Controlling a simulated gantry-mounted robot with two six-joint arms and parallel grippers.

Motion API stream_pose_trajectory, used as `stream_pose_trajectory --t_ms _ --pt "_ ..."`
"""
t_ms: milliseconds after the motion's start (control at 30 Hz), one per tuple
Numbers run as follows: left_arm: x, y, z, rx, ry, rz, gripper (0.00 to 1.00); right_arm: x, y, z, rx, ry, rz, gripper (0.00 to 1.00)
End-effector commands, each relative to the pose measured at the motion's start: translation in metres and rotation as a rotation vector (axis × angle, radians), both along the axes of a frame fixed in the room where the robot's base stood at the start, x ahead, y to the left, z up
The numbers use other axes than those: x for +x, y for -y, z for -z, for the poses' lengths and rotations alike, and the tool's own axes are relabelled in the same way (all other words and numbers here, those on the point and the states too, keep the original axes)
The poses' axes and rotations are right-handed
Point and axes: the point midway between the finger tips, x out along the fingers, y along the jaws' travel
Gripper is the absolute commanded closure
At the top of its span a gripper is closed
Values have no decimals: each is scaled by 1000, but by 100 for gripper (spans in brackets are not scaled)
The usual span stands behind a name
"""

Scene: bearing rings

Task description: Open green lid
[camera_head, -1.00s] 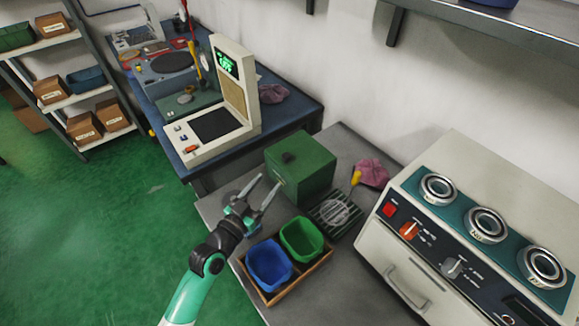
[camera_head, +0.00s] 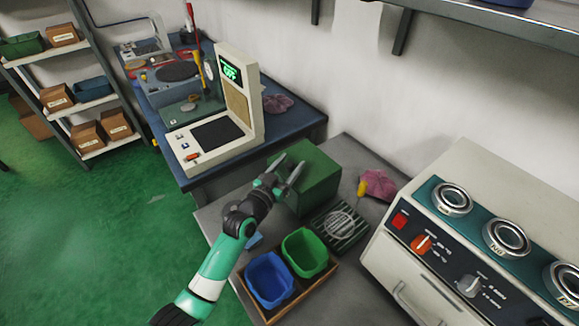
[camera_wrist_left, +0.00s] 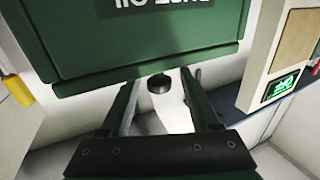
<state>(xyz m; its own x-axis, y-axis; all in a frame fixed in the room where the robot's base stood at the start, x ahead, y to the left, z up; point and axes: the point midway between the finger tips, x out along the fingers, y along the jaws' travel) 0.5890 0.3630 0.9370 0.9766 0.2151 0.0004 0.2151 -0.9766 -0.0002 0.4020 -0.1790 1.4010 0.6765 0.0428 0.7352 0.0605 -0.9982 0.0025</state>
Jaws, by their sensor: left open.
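The green box (camera_head: 318,178) stands on the grey bench, its green lid (camera_head: 312,158) lying flat on top, closed. My left gripper (camera_head: 286,170) is open at the box's left side, near the lid's edge. In the left wrist view the green box (camera_wrist_left: 165,40) fills the top, and a dark round knob (camera_wrist_left: 159,83) appears between the two open fingers. I cannot tell whether a finger touches the knob or the box. In the head view the gripper hides the knob. My right gripper is not in view.
A wooden tray with a blue bin (camera_head: 269,279) and a green bin (camera_head: 305,252) stands in front of the box. A striped rack (camera_head: 342,225), a yellow-handled tool and a pink cloth (camera_head: 378,184) lie to its right. A beige gauge machine (camera_head: 238,95) stands behind left.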

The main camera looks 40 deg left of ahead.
Motion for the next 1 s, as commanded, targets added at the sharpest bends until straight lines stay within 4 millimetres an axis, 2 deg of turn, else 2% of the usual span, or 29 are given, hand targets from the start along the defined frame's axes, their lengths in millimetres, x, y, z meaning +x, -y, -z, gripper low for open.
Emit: stream_pose_trajectory --t_ms 167,500,1000 --pt "0 0 0 0 0 0 39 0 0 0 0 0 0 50" --pt "0 0 0 0 0 0 100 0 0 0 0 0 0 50" --pt "-1 0 0 0 0 0 100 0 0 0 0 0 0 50"
